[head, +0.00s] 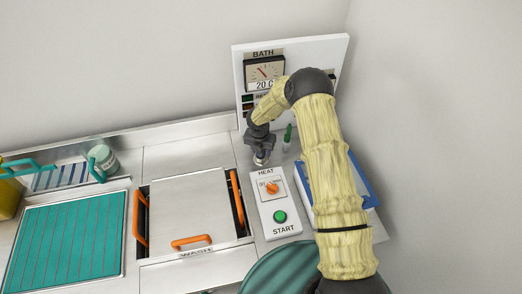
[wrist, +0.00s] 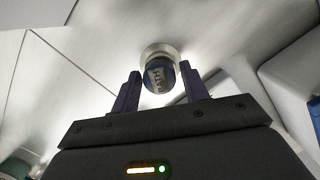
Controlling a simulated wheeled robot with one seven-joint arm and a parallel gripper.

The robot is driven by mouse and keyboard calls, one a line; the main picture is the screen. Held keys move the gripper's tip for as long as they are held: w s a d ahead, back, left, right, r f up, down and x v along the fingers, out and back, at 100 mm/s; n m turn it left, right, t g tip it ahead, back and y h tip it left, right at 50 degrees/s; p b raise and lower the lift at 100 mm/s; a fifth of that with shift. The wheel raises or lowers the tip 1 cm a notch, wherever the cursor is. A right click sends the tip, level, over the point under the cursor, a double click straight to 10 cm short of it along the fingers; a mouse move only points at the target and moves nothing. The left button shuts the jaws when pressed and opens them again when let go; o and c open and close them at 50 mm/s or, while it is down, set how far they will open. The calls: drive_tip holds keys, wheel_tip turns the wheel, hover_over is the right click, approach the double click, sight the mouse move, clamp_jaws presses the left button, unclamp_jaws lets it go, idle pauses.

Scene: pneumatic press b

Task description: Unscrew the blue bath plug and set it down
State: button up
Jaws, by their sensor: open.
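The blue bath plug (wrist: 158,79) is in the middle of the wrist view, with lettering on its side. It sits at a pale round metal collar (wrist: 158,50) on the light worktop. My gripper (wrist: 160,72) is open, with one finger on each side of the plug and a visible gap on both sides. In the head view my gripper (head: 262,146) points down at the counter just in front of the gauge panel. There it mostly hides the plug, and only the metal collar (head: 261,159) shows below it.
The BATH panel (head: 264,72) with a dial stands behind my gripper. A HEAT/START control box (head: 279,209) is in front of it. A small green-topped item (head: 288,137) stands close on the right. A lidded WASH basin (head: 188,211) with orange handles lies to the left.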

drive_tip(key=shift+m, duration=0.5)
drive_tip(key=shift+m+b, duration=0.3)
drive_tip(key=shift+m, duration=0.6)
drive_tip(key=c, duration=0.6)
drive_tip(key=shift+o, duration=0.2)
drive_tip(key=shift+n+p, duration=0.4)
drive_tip(key=shift+n, duration=0.5)
drive_tip(key=shift+n+p, duration=0.4)
drive_tip(key=shift+n, duration=0.3)
